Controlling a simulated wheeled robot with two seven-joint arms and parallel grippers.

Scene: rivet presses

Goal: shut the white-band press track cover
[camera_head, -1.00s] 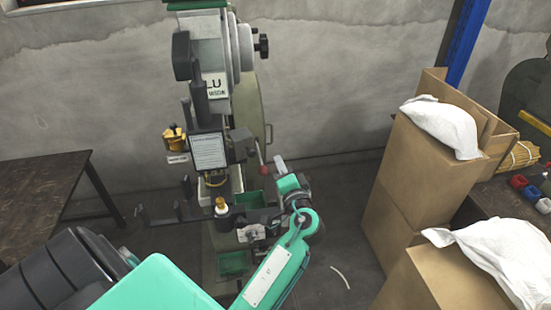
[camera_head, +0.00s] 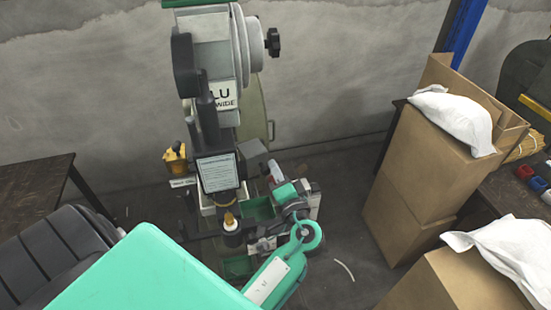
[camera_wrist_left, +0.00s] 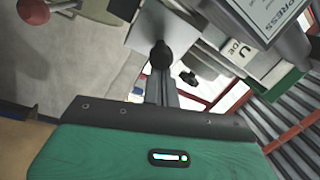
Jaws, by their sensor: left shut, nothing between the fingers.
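The press (camera_head: 215,60) stands ahead against the wall, with a grey-white head and a white label plate. I cannot clearly pick out the track cover or a white band in the head view. My left gripper (camera_head: 275,172) reaches to the right side of the press's lower front, close to its dark parts. In the left wrist view its narrow grey fingers (camera_wrist_left: 160,88) are shut and empty. A black ball knob (camera_wrist_left: 161,55) shows just beyond the fingertips; I cannot tell whether they touch. My right gripper is not in view.
Green bins (camera_head: 238,266) sit low. Cardboard boxes (camera_head: 420,185) with white sacks (camera_head: 452,118) stand right; a dark table (camera_head: 30,187) stands left. Floor between press and boxes is mostly clear.

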